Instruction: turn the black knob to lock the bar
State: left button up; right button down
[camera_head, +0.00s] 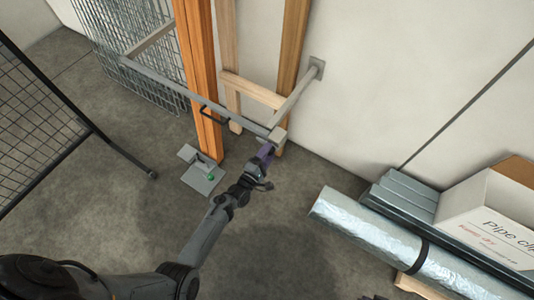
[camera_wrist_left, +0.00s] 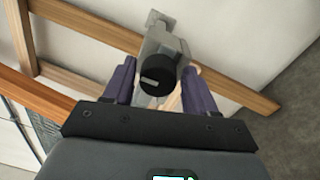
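The black knob (camera_wrist_left: 157,74) shows in the left wrist view as a round disc with a light mark on its face. It sits on a grey metal block at the end of the bar's bracket. My left gripper (camera_head: 267,149) is open, its purple fingers on either side of the knob with visible gaps, apparently not touching it. In the head view the gripper hides the knob. The grey bar (camera_head: 190,94) runs across the front of the orange timber column (camera_head: 197,70) to the block (camera_head: 278,134). My right gripper is not in view.
A grey bracket arm (camera_head: 298,95) joins the block to the wall. Wooden posts (camera_head: 291,50) and wire mesh (camera_head: 125,40) stand behind the bar. A grey foot plate (camera_head: 203,178) lies on the floor. A foil-wrapped pipe (camera_head: 385,240) and a cardboard box (camera_head: 485,215) are at the right.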

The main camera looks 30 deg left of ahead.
pick_arm(q)
jog(key=shift+o, duration=0.9)
jog(key=shift+s, duration=0.1)
jog(key=s+p, duration=0.2)
jog(key=s, duration=0.8)
jog(key=shift+s+a+f, duration=0.25)
jog(key=shift+s, duration=0.05)
